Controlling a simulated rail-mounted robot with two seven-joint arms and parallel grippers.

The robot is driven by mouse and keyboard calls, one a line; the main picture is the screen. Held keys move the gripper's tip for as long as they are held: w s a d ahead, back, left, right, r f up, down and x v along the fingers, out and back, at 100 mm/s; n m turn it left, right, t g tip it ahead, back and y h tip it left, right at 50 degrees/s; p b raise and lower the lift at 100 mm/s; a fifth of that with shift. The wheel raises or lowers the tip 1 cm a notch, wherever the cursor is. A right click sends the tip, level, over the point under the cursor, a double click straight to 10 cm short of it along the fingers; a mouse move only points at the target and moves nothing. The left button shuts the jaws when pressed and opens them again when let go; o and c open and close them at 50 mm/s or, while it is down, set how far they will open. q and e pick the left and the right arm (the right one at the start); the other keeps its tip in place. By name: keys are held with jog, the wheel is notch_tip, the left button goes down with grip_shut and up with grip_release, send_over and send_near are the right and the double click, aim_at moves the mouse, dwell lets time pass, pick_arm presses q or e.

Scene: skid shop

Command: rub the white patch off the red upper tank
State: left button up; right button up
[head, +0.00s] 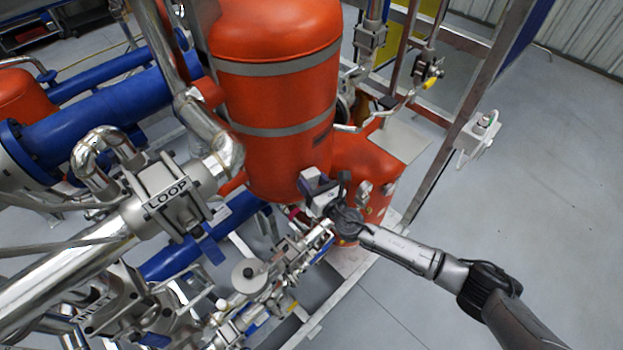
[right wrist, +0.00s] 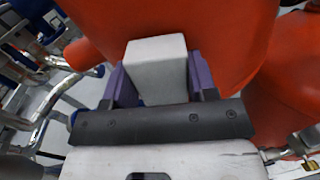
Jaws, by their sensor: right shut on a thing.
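The red upper tank (head: 275,105) stands upright in the middle of the head view, with two grey bands around it. My right gripper (head: 312,188) is at the tank's lower right side. In the right wrist view its purple fingers (right wrist: 158,82) are shut on a pale grey-white block (right wrist: 156,62). The block's far end is close against the red tank (right wrist: 210,25); I cannot tell whether it touches. No white patch shows on the visible tank surface; the block or gripper may hide it. My left gripper is not in view.
A lower red tank (head: 370,180) sits just behind my right gripper. A metal frame post (head: 450,125) stands at right. The grey floor (head: 540,190) there is clear.

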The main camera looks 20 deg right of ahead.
jog(key=v, duration=0.3)
jog(key=shift+w+d+p, duration=0.1)
jog(key=shift+p, duration=0.2)
jog(key=shift+v, duration=1.1)
jog(key=shift+f, duration=0.1)
jog(key=shift+d, duration=0.1)
jog(key=p+v, duration=0.1)
jog(key=v, duration=0.2)
